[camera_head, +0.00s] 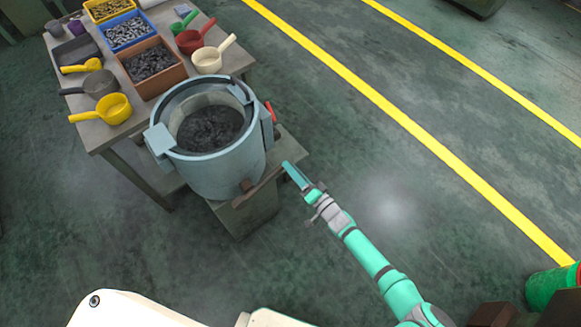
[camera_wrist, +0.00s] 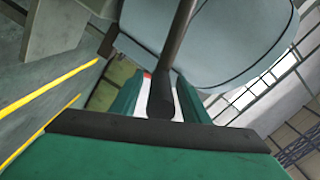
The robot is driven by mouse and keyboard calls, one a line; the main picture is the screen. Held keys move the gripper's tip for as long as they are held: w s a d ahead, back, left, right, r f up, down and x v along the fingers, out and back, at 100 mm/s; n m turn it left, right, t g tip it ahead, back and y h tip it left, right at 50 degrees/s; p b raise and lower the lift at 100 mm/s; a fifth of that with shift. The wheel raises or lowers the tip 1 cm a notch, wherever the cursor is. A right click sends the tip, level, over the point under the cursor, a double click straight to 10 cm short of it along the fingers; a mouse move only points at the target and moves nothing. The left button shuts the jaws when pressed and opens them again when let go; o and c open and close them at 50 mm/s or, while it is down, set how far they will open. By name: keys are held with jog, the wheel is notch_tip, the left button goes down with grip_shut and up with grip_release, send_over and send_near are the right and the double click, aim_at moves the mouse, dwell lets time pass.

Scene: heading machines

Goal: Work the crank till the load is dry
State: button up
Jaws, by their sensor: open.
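A blue-grey round tub (camera_head: 217,165) stands on a pedestal, with a dark load (camera_head: 209,128) inside. Whether the load is wet or dry cannot be told. A short red handle (camera_head: 270,112) sticks up at the tub's right side. My gripper (camera_head: 290,170) is at the lower right of the tub. In the wrist view, my open gripper (camera_wrist: 160,92) has a dark rod with a thick end, seemingly the crank (camera_wrist: 161,98), between its fingers or in line with them. Contact cannot be told. The tub's side (camera_wrist: 205,45) fills the top of that view.
A workbench (camera_head: 105,133) stands left of the tub, holding bins of small metal parts, a red scoop (camera_head: 192,40), a cream scoop (camera_head: 208,62) and yellow scoops. Yellow floor lines (camera_head: 400,115) cross open floor at right. A green bin (camera_head: 545,288) stands at lower right.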

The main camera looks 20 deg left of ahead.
jog(key=v, duration=0.9)
jog(key=shift+d, duration=0.25)
jog(key=shift+s, duration=0.15)
jog(key=s+d+r+n+t+h, duration=0.1)
jog(key=s+d+t+h, duration=0.15)
jog(key=s+d, duration=0.5)
jog(key=s+d+r+n+t+h, duration=0.1)
jog(key=s+d+h, duration=0.3)
jog(key=s, duration=0.7)
jog(key=s+a+r+m+t+h, duration=0.1)
jog(key=s+a+r+h, duration=0.3)
jog(key=s+r+h, duration=0.4)
jog(key=s+r+t, duration=0.1)
jog(key=s+r, duration=0.2)
jog(key=r, duration=0.3)
jog(key=shift+h, duration=0.35)
jog(key=shift+s, duration=0.25)
